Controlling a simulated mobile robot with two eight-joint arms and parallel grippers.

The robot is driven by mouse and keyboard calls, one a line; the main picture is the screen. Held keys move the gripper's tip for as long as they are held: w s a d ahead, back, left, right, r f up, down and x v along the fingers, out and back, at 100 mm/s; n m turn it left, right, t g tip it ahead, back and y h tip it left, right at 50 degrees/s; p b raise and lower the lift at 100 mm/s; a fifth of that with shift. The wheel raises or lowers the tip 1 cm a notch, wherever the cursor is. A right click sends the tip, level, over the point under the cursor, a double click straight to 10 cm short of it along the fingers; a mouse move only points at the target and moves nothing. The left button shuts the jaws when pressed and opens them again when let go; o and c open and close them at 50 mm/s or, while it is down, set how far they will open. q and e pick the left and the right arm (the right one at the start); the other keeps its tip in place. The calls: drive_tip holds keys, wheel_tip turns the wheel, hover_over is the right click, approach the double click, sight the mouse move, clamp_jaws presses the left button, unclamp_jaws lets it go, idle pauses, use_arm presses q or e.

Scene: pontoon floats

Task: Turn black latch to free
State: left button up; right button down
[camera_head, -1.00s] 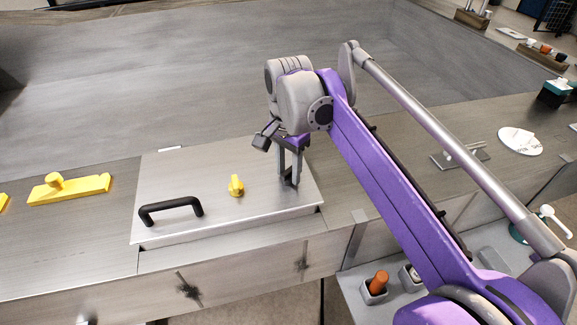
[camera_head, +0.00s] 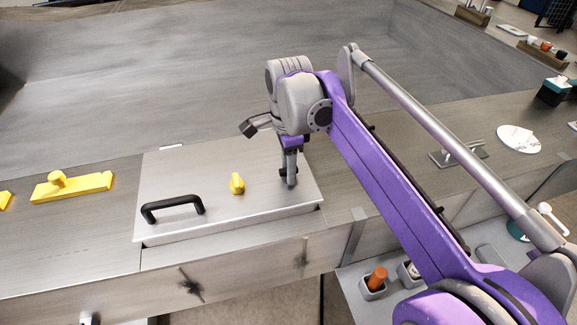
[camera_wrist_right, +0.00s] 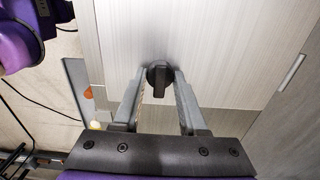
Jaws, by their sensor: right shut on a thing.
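The black latch (camera_wrist_right: 158,76) is a small dark knob with a raised grip on the silver lid panel (camera_head: 190,170). My right gripper (camera_wrist_right: 160,88) points down at it, with one finger on each side, shut on its grip. In the head view the right gripper (camera_head: 289,180) stands over the right part of the lid and hides the latch. A yellow latch (camera_head: 237,184) sits at the lid's middle, and a black handle (camera_head: 172,205) is at its front left. My left gripper is not in view.
A yellow block-shaped piece (camera_head: 72,187) lies on the deck to the left. An orange-topped item (camera_head: 377,277) stands on a lower grey shelf at the front right. A white disc (camera_head: 518,139) and a metal plate (camera_head: 458,153) lie on the deck to the right.

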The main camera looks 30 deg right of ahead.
idle(0.4)
drive_tip(key=shift+c, duration=2.2)
unclamp_jaws()
wheel_tip(320, 180, up, 11)
drive_tip(key=shift+p, duration=0.45)
drive_tip(key=shift+f, duration=0.15)
